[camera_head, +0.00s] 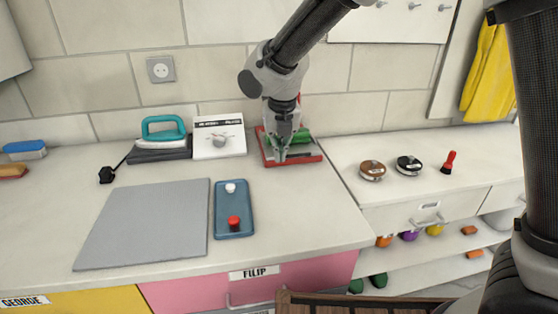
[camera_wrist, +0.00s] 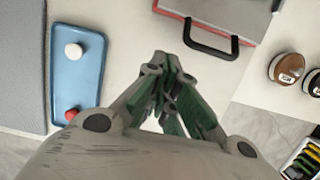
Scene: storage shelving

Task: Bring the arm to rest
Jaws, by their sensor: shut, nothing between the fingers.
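My gripper (camera_head: 282,154) is shut and empty. In the head view it hangs in front of the red and grey box-like appliance (camera_head: 314,157) at the back of the counter and hides part of it. In the wrist view my gripper (camera_wrist: 168,68) points over the pale counter. The appliance (camera_wrist: 258,20), with its black handle (camera_wrist: 211,40), lies beyond the fingertips there. I cannot tell from the head view how far the fingers are from the appliance.
A blue tray (camera_head: 235,222) with a white and a red knob lies left of my gripper, next to a grey mat (camera_head: 145,225). A white device (camera_head: 219,137) and a teal-handled iron (camera_head: 163,138) stand behind. Two round tins (camera_head: 372,171) (camera_head: 409,165) stand on the right counter.

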